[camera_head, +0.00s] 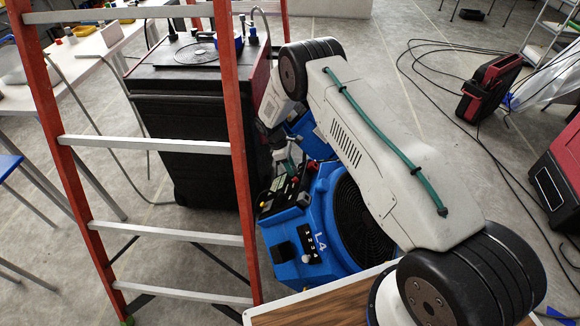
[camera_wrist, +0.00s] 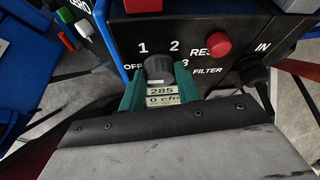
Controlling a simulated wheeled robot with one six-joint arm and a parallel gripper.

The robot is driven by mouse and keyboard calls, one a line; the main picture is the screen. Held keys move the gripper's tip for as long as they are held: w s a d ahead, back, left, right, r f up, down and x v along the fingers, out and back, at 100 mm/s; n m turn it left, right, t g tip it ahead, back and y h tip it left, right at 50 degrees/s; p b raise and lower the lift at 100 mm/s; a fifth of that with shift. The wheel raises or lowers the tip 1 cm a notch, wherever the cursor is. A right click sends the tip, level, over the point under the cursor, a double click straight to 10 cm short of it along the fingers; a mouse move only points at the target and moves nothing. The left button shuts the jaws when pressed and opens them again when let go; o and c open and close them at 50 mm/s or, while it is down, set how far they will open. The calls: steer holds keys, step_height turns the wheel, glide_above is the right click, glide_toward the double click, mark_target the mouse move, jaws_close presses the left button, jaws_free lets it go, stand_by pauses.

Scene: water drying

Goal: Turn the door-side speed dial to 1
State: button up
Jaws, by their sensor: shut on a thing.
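In the wrist view, a dark speed dial (camera_wrist: 158,68) sits on a black panel (camera_wrist: 215,25) marked OFF, 1, 2 and 3. My gripper (camera_wrist: 159,82) has its green fingers on either side of the dial, shut on it. A pale mark shows low on the dial, but I cannot tell which setting it points at. A small display below reads 285 and 0 cfm. In the head view, a blue blower (camera_head: 285,249) labelled L4 stands below my arm. My gripper (camera_head: 284,160) is small there and partly hidden by my arm.
A red ladder (camera_head: 237,130) stands close left of my arm. A black cabinet (camera_head: 190,150) is behind it. Cables (camera_head: 470,120) cross the floor at right.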

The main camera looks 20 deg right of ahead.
steer(key=m+t, duration=0.1)
steer(key=m, duration=0.1)
steer(key=m+t+h, duration=0.1)
steer(key=m, duration=0.1)
steer(key=shift+s+a+m, duration=0.15)
steer(key=shift+a+m, duration=0.05)
steer(key=shift+m, duration=0.1)
steer(key=m+h, duration=0.1)
steer(key=m, duration=0.1)
steer(key=m+t+h, duration=0.1)
steer(key=m, duration=0.1)
steer(key=shift+s+a+f+m, duration=0.1)
steer(key=shift+s+a+m, duration=0.1)
steer(key=shift+m, duration=0.1)
stand_by(0.5)
steer(key=o, duration=1)
steer(key=shift+c, duration=0.2)
